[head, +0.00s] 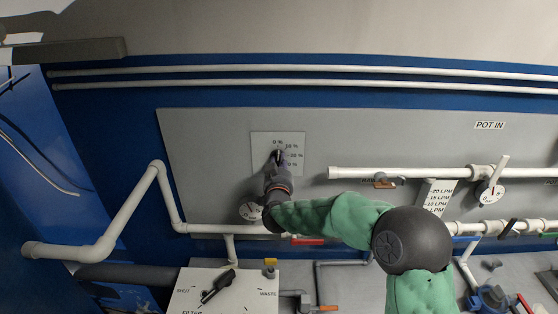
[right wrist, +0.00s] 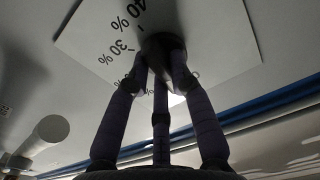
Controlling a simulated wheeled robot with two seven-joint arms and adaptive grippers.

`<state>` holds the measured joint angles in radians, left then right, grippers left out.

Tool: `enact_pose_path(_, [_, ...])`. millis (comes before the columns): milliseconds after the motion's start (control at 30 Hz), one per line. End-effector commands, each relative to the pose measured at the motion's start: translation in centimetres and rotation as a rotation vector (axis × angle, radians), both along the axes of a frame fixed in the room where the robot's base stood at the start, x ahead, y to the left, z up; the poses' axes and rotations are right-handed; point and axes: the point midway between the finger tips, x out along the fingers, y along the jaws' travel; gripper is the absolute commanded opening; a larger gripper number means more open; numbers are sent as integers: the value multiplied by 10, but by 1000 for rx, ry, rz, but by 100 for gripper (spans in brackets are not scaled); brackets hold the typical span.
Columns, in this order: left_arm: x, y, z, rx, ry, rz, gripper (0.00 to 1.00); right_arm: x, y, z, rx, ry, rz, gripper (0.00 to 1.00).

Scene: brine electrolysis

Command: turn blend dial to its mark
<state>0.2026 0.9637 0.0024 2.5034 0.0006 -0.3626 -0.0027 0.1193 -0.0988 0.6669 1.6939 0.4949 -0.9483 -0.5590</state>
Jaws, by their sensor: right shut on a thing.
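The blend dial is a dark round knob (right wrist: 158,42) on a pale square plate (head: 261,140) with percent marks, fixed to the grey wall panel. The plate also shows in the right wrist view (right wrist: 222,42), where 30 % and 40 % are readable beside the knob. My right gripper (head: 278,161) reaches up to the plate, and its fingers (right wrist: 162,68) are closed around the knob. In the head view the gripper covers most of the dial. I cannot tell which mark the dial points to. My left gripper is not in view.
White pipes (head: 420,173) with valves run across the panel at right. A white box with a black selector handle (head: 218,287) stands below. The panel left of the plate is clear.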

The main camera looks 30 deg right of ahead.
Motion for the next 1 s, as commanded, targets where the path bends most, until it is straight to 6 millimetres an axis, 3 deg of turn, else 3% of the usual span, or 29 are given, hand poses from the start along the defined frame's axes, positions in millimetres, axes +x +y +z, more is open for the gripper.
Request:
enact_pose_path(333, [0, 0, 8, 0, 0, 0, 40, 0, 0, 0, -104, 65, 0, 0])
enact_pose_path(833, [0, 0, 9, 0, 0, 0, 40, 0, 0, 0, -120, 75, 0, 0])
enact_pose_path(867, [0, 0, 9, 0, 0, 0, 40, 0, 0, 0, -120, 75, 0, 25])
enact_pose_path(900, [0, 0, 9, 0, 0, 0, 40, 0, 0, 0, -120, 75, 0, 36])
enact_pose_path(933, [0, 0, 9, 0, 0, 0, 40, 0, 0, 0, -120, 75, 0, 45])
enact_pose_path(1000, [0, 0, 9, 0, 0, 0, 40, 0, 0, 0, -119, 74, 0, 46])
